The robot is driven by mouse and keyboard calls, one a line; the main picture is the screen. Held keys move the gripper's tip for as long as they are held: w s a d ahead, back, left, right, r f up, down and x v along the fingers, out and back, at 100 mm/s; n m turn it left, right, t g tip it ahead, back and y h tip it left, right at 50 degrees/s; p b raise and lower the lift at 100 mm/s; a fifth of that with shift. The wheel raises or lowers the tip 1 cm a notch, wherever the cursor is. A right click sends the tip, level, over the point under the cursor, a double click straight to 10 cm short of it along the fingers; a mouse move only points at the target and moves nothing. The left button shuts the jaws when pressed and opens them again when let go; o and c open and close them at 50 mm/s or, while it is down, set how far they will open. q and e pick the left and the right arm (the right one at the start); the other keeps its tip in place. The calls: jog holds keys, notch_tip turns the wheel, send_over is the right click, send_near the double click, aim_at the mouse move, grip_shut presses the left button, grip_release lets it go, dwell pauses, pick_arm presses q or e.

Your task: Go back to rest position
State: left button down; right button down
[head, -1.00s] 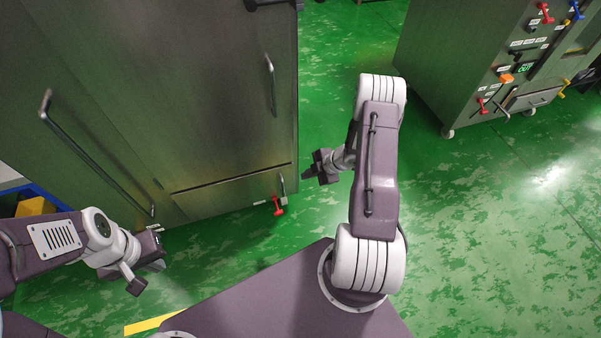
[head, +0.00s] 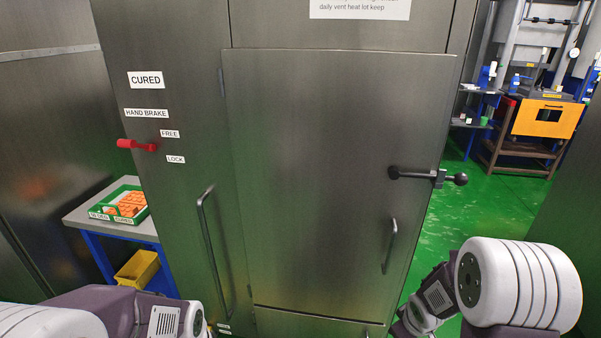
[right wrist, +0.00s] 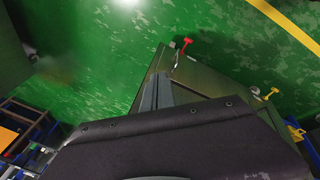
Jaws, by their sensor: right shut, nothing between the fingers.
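My left arm enters the head view at the bottom left, and its gripper is below the picture edge. My right arm shows at the bottom right of the head view, with its wrist low beside the cabinet. In the right wrist view my right gripper (right wrist: 158,92) has its narrow fingers together, with nothing held, past the dark housing. The steel cabinet (head: 330,180) fills the middle of the head view, its door closed. Its black latch handle (head: 415,174) and door bar (head: 390,245) are clear of both arms.
A red brake lever (head: 138,145) sits by the CURED label. A green tray (head: 122,204) of orange pieces is on a side table, a yellow bin (head: 138,268) below. An orange-fronted bench (head: 548,117) stands far right. Green floor (head: 480,210) is clear there. The wrist view shows a red handle (right wrist: 187,43).

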jog(key=s+a+r+m+g+y, duration=0.15)
jog(key=s+a+r+m, duration=0.3)
jog(key=s+a, duration=0.55)
notch_tip(320, 180, up, 25)
jog(key=s+m+p, duration=0.1)
jog(key=p, duration=2.4)
jog(key=shift+d+g, duration=0.25)
jog(key=shift+g, duration=0.2)
jog(key=shift+r, duration=0.1)
